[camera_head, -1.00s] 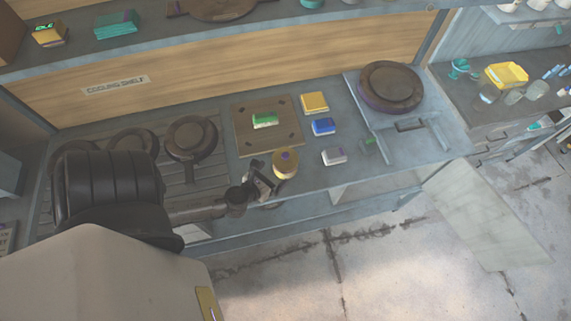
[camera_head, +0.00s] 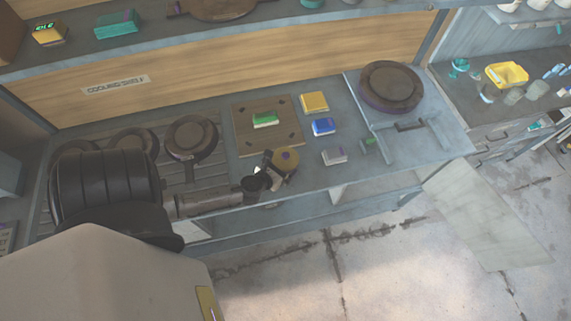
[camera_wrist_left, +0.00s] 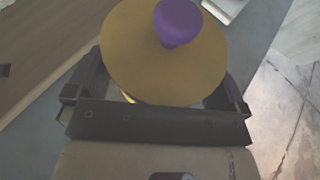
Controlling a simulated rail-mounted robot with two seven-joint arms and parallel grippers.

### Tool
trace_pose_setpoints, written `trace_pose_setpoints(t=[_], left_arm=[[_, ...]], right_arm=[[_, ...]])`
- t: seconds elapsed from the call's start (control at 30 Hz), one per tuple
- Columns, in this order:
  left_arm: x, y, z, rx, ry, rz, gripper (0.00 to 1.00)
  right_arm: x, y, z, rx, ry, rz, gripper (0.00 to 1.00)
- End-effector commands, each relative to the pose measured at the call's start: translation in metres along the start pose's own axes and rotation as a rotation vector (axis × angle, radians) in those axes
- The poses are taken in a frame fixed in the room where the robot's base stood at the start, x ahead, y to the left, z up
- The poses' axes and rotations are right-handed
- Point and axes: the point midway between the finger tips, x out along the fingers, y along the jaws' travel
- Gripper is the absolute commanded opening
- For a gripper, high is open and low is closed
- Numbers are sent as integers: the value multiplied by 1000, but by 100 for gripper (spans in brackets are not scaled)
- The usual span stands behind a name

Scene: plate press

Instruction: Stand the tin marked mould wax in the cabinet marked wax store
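A round yellow tin (camera_head: 286,162) with a purple knob stands near the front edge of the workbench. No lettering on it is legible, so I cannot confirm it is the mould wax. My left gripper (camera_head: 272,172) is at the tin, open, with its fingers on either side. In the left wrist view the tin's lid (camera_wrist_left: 160,65) fills the space between the fingers and hides their tips; contact is unclear. An open compartment (camera_head: 372,186) shows under the bench's right part, beside a pale swung-out door (camera_head: 490,215). No wax store marking is visible. My right gripper is out of view.
A grey-white block (camera_head: 334,157), a blue block (camera_head: 323,126) and a yellow block (camera_head: 314,102) lie right of the tin. A wooden board (camera_head: 245,140) with a green block (camera_head: 264,119) lies behind. A press with a round plate (camera_head: 391,86) stands right. The floor in front is clear.

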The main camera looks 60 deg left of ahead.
Motion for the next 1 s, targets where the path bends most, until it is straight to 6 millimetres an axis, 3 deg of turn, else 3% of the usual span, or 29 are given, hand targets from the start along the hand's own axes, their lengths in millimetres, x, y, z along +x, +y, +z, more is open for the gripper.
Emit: trace_pose_setpoints(t=[0.4,0.73,1.0], left_arm=[[0,0,0,0,-1,0,61],[-3,0,8,1,-2,0,61],[-20,-6,44,-1,-3,-4,61]], right_arm=[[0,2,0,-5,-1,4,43],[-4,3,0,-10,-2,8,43],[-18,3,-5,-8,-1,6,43]])
